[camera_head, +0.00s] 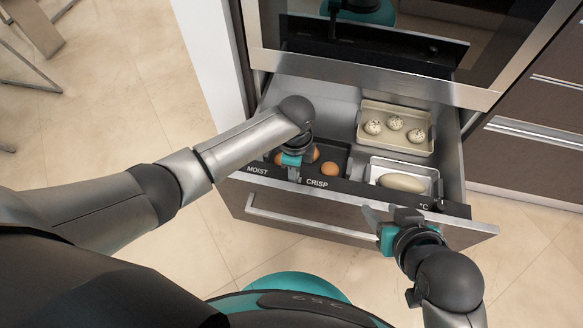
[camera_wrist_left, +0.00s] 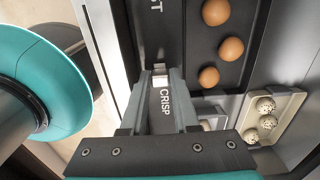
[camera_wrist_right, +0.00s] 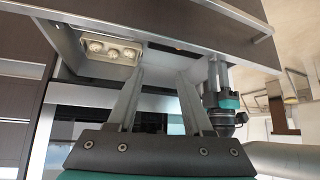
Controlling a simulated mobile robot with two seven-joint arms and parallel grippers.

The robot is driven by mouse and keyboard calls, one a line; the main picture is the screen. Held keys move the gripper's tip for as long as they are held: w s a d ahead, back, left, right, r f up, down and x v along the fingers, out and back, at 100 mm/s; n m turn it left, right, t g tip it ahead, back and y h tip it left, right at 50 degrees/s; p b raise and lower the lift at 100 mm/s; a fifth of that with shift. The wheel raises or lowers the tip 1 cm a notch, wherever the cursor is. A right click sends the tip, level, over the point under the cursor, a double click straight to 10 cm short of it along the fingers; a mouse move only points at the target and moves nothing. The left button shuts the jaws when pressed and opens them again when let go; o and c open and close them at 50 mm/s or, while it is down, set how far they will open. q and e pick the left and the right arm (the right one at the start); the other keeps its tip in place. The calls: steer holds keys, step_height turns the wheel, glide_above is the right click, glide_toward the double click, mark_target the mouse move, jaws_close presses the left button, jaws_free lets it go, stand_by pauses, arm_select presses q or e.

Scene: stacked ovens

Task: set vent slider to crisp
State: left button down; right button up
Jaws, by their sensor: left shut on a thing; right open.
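The vent slider is a small pale knob (camera_wrist_left: 160,76) on the black strip along the drawer's front edge. My left gripper (camera_wrist_left: 159,88) is shut on it. In the left wrist view the knob sits at the near end of the word CRISP (camera_wrist_left: 166,103), with MOIST further up. In the head view the left gripper (camera_head: 292,173) hides the knob and stands between MOIST (camera_head: 257,170) and CRISP (camera_head: 317,184), closer to CRISP. My right gripper (camera_head: 376,220) is open and empty, outside the drawer front; its spread fingers (camera_wrist_right: 158,80) show in the right wrist view.
The pulled-out drawer (camera_head: 322,98) holds a dark tray with brown eggs (camera_head: 329,169), a beige tray with speckled balls (camera_head: 395,124) and a light tray with a pale loaf (camera_head: 402,182). An oven door (camera_head: 371,67) is above.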

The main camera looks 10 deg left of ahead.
arm_select(q)
steer(key=shift+s+d, duration=0.1)
steer(key=shift+d, duration=0.15)
steer(key=c, duration=0.9)
jaws_free()
steer(key=shift+a+r, duration=0.1)
steer(key=shift+r+p, duration=0.95)
steer(key=shift+r, duration=0.35)
arm_select(e)
steer(key=s+d+r+g+h, duration=0.1)
steer(key=s+d+g+h, duration=0.1)
steer(key=s+d+g, duration=0.15)
arm_select(q)
step_height(320, 180, up, 6)
steer(key=p, duration=0.3)
steer(key=shift+f+p, duration=0.15)
steer(key=shift+p, duration=0.15)
steer(key=shift+r+p, duration=1.9)
steer(key=shift+r, duration=1.5)
arm_select(e)
steer(key=s+f+g, duration=0.1)
steer(key=s+f, duration=0.1)
steer(key=f, duration=0.5)
steer(key=s+d+f+g, duration=0.1)
steer(key=s+f, duration=0.1)
steer(key=f, duration=0.6)
